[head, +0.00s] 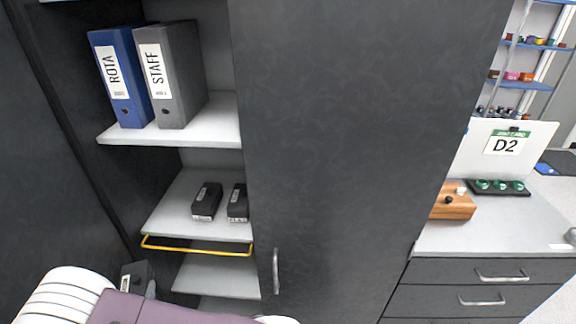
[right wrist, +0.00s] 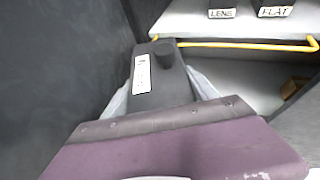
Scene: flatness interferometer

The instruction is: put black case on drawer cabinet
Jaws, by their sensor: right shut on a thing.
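A black case (head: 134,272) with a white label is at the lower left of the head view. It also shows in the right wrist view (right wrist: 163,83), with a dark round knob on its far end. My right gripper (head: 141,283) is shut on it, with a pale finger on each side in the right wrist view. The case is left of and below the shelf with the yellow rail. The drawer cabinet (head: 447,271) stands at the right of the head view, with a grey top and dark handled drawers. My left gripper is out of view.
Two black cases labelled LENS (right wrist: 222,13) and FLAT (right wrist: 274,11) lie on the shelf. Blue (head: 117,75) and grey (head: 174,72) binders stand above. A large dark door (head: 340,150) stands between shelves and drawer cabinet. A wooden block (head: 455,207) and black tray (head: 500,192) occupy the cabinet top; its front is clear.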

